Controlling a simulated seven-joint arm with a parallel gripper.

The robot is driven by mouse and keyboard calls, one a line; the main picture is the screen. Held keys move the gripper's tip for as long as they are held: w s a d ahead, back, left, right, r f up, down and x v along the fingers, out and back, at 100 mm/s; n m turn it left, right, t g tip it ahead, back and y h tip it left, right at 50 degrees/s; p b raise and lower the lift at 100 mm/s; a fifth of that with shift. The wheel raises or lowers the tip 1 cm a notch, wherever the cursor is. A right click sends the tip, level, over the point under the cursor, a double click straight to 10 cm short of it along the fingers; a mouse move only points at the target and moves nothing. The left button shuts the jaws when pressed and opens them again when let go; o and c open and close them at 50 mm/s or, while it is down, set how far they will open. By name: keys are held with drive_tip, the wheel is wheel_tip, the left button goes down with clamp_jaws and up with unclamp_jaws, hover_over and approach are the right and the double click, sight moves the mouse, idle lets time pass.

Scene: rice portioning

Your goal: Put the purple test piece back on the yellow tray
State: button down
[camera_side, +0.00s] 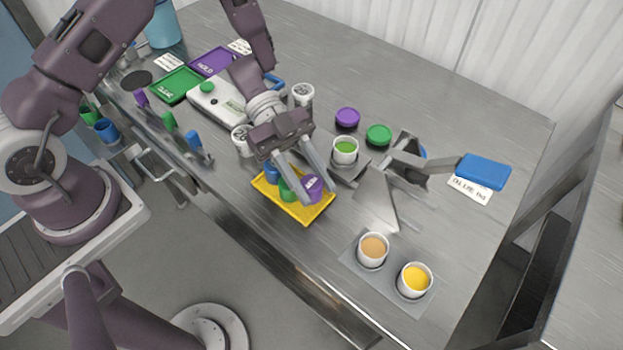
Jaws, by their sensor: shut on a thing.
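The yellow tray (309,216) lies near the table's front edge. A blue piece (271,172) and a green piece (287,191) are on it, partly hidden by my gripper. The purple test piece (312,188) is at the tray's right part, between my fingers. My gripper (306,194) points down over the tray and is shut on the purple test piece. I cannot tell whether the piece touches the tray.
A white cup with green contents (345,150) stands right of my gripper. Two cups, tan (373,250) and yellow (415,279), stand at the front right. Purple (347,117) and green (379,134) lids lie behind.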

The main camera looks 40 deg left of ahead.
drive_tip(key=shift+f, duration=0.25)
drive_tip(key=shift+f, duration=0.25)
drive_tip(key=c, duration=1)
unclamp_jaws()
drive_tip(key=shift+o, duration=0.2)
drive_tip(key=shift+r, duration=0.1)
